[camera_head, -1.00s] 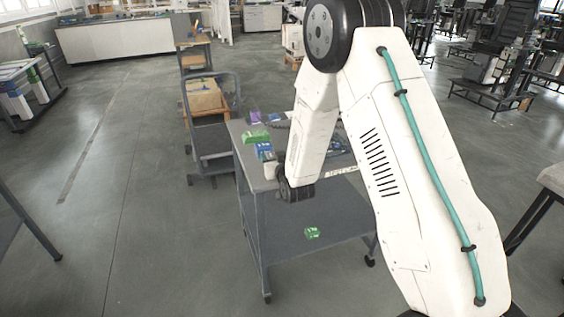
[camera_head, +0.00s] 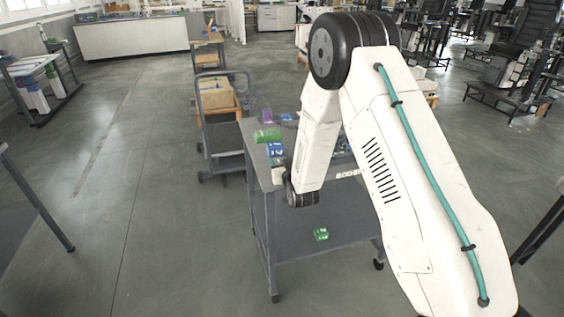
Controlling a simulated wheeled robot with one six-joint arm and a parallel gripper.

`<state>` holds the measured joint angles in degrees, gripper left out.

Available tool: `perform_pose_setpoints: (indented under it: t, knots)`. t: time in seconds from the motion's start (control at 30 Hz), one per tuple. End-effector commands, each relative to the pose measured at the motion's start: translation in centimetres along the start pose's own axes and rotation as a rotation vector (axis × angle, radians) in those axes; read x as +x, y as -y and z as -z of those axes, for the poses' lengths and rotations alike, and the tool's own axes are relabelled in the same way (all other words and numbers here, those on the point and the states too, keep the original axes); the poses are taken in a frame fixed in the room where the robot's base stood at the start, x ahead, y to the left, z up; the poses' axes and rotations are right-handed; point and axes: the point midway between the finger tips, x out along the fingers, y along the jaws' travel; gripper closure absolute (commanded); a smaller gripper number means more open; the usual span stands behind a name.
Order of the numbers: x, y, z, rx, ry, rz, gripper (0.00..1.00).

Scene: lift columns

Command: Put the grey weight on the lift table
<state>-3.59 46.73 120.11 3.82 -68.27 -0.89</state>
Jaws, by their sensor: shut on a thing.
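I cannot make out the grey weight in the head view. My arm's white links and dark wrist joint stand in front of the grey two-level cart (camera_head: 259,220). My gripper is not visible; the arm hides the area beyond the wrist. A small pale piece shows beside the wrist, and I cannot tell whether it is part of my arm or a thing on the cart. I cannot identify a lift table for certain.
On the cart's top lie a green box (camera_head: 267,135), a blue box (camera_head: 275,150) and a purple item (camera_head: 267,116). Another green box (camera_head: 321,234) lies on its lower shelf. The floor at left is mostly clear.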

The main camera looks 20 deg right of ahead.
Motion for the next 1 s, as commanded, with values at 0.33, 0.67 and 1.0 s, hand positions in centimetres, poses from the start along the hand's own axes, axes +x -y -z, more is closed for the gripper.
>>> perform_pose_setpoints:
  t: [0.33, 0.67, 1.0]
  knots:
    - [0.0, 0.0, -0.1, 0.0, 0.0, 0.0, 0.24]
    - [-3.5, -0.1, -0.2, 0.0, 0.002, 0.0, 0.24]
    - [-7.6, -0.1, -0.1, 0.0, -0.001, 0.0, 0.24]
